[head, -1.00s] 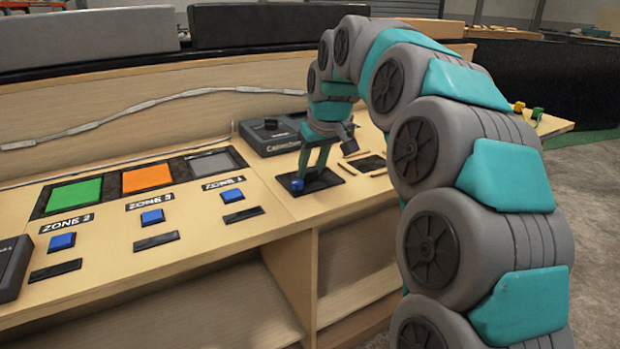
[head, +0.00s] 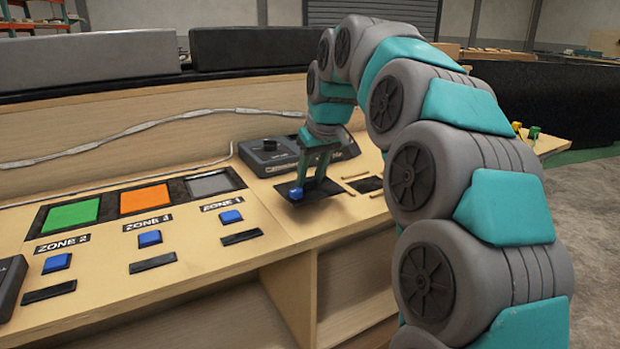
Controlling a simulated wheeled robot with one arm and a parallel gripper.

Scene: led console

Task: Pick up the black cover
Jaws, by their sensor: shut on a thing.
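The black cover (head: 322,191) is a small flat dark plate in the head view, at the right part of the wooden console. My gripper (head: 313,178) points down, with its teal fingers closed on the cover. The fingers and wrist hide part of the cover, and the exact contact is too small to see. The cover looks close above the desk, but the gap is hard to judge. A small blue piece (head: 296,193) shows at the cover's front left corner; I cannot tell whether it touches the cover.
Blue buttons (head: 231,216), black strips and green, orange and grey panels (head: 145,199) line the console to the left. A dark box (head: 268,150) stands just behind my gripper. A pale cable (head: 110,135) runs along the back. Small pegs stand far right.

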